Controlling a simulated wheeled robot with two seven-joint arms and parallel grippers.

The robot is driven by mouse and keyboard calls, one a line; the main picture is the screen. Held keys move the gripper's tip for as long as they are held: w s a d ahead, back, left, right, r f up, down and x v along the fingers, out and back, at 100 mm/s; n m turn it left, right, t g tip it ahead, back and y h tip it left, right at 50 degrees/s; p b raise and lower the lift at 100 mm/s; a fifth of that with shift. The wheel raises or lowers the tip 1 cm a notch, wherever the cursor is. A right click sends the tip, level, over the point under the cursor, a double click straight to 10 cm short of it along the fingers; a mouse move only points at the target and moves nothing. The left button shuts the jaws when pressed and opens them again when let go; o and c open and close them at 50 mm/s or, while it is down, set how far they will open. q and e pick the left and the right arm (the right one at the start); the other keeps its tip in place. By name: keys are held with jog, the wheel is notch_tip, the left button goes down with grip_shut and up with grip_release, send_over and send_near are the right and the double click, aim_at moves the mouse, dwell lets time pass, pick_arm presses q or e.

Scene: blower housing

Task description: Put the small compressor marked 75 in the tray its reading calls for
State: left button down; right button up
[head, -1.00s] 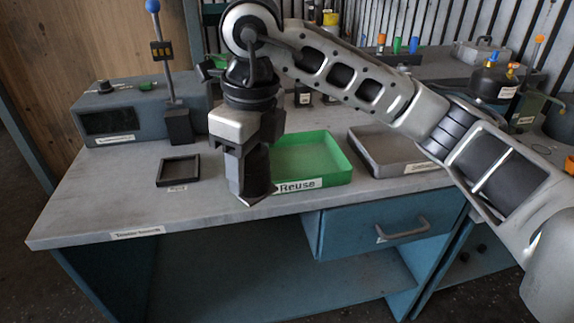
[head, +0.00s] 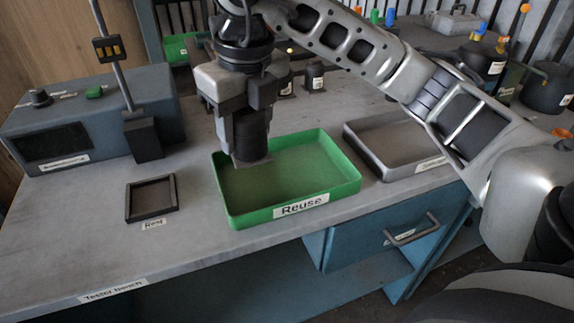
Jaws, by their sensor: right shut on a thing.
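My right gripper (head: 250,150) points down over the left part of the green tray (head: 290,208) labelled "Reuse". It is shut on a dark, roughly cylindrical thing, the small compressor (head: 253,134). No number shows on it from here. Its lower end appears at or just above the tray floor; I cannot tell whether it touches. A grey tray (head: 372,158) stands to the right of the green one, its label partly hidden and too small to read. The rest of both trays looks empty. My left gripper is not in view.
The tester (head: 55,143) stands at the left, with a post (head: 125,80) beside it. An empty square frame labelled "Rest" (head: 151,196) lies in front. Small dark canisters (head: 315,77) and another green tray (head: 185,47) are behind. The bench front (head: 90,250) is clear.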

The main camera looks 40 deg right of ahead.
jog(key=d+f, duration=0.1)
jog(key=s+d+f, duration=0.1)
jog(key=d+f, duration=0.1)
jog(key=d+f+b, duration=0.1)
jog(key=d+f, duration=0.1)
jog(key=shift+s+d+f, duration=0.1)
jog(key=shift+s+f, duration=0.05)
jog(key=shift+s, duration=0.15)
jog(key=shift+s+d+f, duration=0.1)
jog(key=shift+d+f, duration=0.35)
jog(key=shift+f, duration=1.75)
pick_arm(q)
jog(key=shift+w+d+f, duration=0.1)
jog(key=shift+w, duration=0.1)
pick_arm(e)
jog(key=shift+f, duration=0.15)
jog(key=o, duration=1.4)
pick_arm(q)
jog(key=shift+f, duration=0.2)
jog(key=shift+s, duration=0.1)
